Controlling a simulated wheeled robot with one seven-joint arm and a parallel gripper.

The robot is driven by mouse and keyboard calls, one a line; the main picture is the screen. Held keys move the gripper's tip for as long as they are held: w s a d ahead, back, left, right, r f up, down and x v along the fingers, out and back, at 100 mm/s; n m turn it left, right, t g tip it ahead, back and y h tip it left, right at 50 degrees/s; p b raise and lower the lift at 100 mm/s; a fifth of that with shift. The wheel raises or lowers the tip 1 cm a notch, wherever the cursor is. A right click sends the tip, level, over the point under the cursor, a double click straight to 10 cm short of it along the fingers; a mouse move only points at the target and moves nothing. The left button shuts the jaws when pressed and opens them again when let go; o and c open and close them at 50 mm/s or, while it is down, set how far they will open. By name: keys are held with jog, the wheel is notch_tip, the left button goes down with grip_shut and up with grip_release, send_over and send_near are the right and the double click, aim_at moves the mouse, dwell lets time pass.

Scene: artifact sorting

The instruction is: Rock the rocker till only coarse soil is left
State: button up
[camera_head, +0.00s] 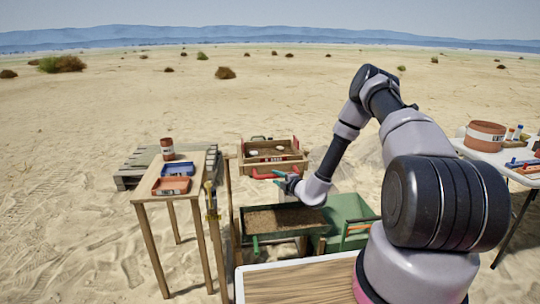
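The rocker looks to be the wooden box (301,161) in the middle, with dark soil (268,151) and a few pale pieces in it. How coarse the soil is cannot be told at this size. A red bar (262,176) runs along the box's near side. My gripper (281,176) is at this near side, close to the red bar. Whether its fingers touch or close on the bar is too small to tell. A green bin (249,240) holding brown soil (285,218) stands below and nearer to me.
A second green container (350,210) stands right of the bin. A wooden table (150,188) at left holds a blue tray (178,169), an orange-brown tray (171,186) and a labelled pot (167,149). A white table (485,155) at right holds a larger pot (485,137). Open sand lies beyond.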

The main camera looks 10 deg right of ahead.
jog(key=shift+v, duration=2.55)
jog(key=shift+r, duration=0.1)
jog(key=shift+w+a+r, duration=0.1)
jog(key=shift+r, duration=0.2)
jog(key=s+a+r+n+g+y, duration=0.1)
jog(key=a+r+n+g+y, duration=0.35)
jog(key=r+n, duration=0.8)
jog(key=s+a+r+n+g+y, duration=0.2)
jog(key=s+a+r+n+g, duration=0.1)
jog(key=s+r+n, duration=0.4)
jog(key=s+a+r+n+g+y, duration=0.2)
jog(key=s+a+r+n+g, duration=0.25)
jog(key=r, duration=0.55)
jog(key=s+d+r+n+h, duration=0.2)
jog(key=s+r+n+h, duration=0.1)
jog(key=s+n, duration=0.35)
jog(key=s+d+r+n+h, duration=0.3)
jog(key=s+r+n, duration=0.1)
jog(key=s+n, duration=0.25)
jog(key=s+d+r+n+t+h, duration=0.4)
jog(key=s+d+r+n+h, duration=0.2)
jog(key=s+d+n, duration=0.3)
jog(key=s+d+r, duration=0.1)
jog(key=d, duration=0.1)
jog(key=shift+d+t+h, duration=0.25)
jog(key=shift+t+h, duration=0.05)
jog(key=shift+h, duration=0.05)
